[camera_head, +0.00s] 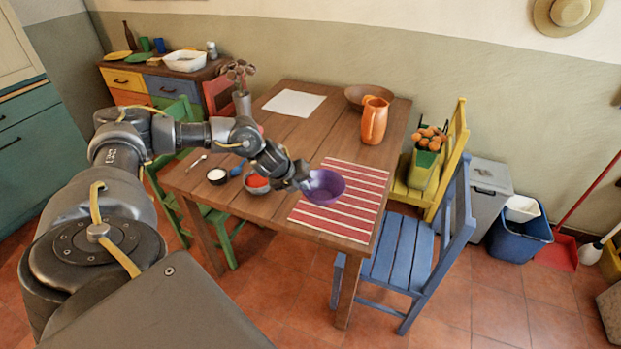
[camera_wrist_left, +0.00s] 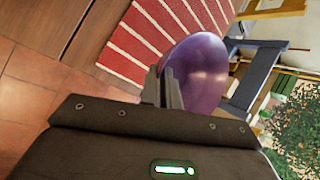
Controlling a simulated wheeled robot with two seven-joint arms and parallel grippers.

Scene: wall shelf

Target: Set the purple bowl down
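The purple bowl (camera_head: 327,186) is over the left part of the red-and-white striped mat (camera_head: 352,208) on the wooden table. My left gripper (camera_head: 306,183) reaches in from the left and is at the bowl's left rim. In the left wrist view, its two fingers (camera_wrist_left: 163,88) are close together, pinching the wall of the bowl (camera_wrist_left: 200,65). The striped mat (camera_wrist_left: 140,45) shows just beyond it. I cannot tell whether the bowl's base touches the mat. My right gripper is out of view.
A bowl with red contents (camera_head: 257,182) and a small white-topped cup (camera_head: 217,176) stand left of my gripper. An orange jug (camera_head: 374,120), a brown bowl (camera_head: 366,95) and white paper (camera_head: 294,103) are farther back. A blue chair (camera_head: 415,248) stands at the table's right side.

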